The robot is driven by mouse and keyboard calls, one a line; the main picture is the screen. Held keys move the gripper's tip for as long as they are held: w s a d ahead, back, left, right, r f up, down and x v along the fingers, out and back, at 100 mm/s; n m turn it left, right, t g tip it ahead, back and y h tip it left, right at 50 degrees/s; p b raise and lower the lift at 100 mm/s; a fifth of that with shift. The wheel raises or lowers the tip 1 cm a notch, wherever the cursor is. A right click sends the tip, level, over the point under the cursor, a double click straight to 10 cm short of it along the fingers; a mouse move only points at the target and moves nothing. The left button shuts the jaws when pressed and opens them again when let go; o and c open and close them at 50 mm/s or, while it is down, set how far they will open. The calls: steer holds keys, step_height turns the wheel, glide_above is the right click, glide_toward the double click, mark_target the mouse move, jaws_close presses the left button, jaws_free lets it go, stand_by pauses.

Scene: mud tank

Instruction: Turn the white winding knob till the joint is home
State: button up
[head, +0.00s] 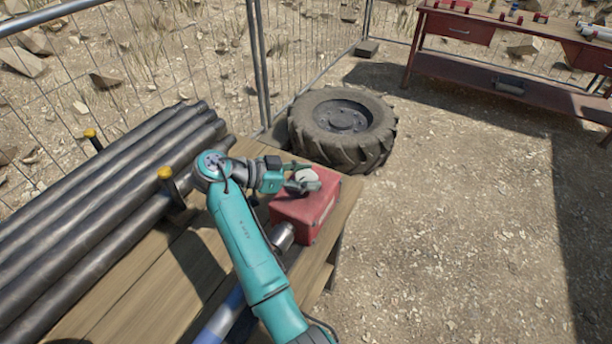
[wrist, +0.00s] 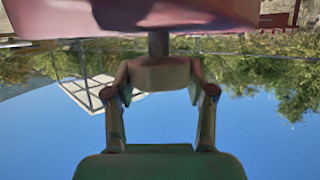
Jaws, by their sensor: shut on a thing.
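A red box (head: 318,214) stands at the right end of the wooden bench. The white winding knob (head: 307,175) sits above its top. My gripper (head: 304,184) reaches in from the left and is shut on the knob. In the wrist view the picture is upside down. There the knob (wrist: 160,75) is between my two fingers, and its dark stem (wrist: 158,43) runs into the pink-red box (wrist: 220,12). A grey metal cylinder (head: 283,235) shows at the box's near side, partly behind my arm. I cannot tell how the joint inside stands.
Several dark pipes (head: 90,215) lie on the bench (head: 150,285) at left, by yellow-capped posts (head: 165,174). A blue pipe (head: 222,318) lies in front. A big tyre (head: 342,125) is behind the box. A red workbench (head: 500,85) stands far right. Ground at right is clear.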

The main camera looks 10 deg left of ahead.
steer(key=shift+f, duration=0.1)
steer(key=o, duration=1.2)
steer(key=shift+a, duration=0.1)
steer(key=shift+v, duration=3.65)
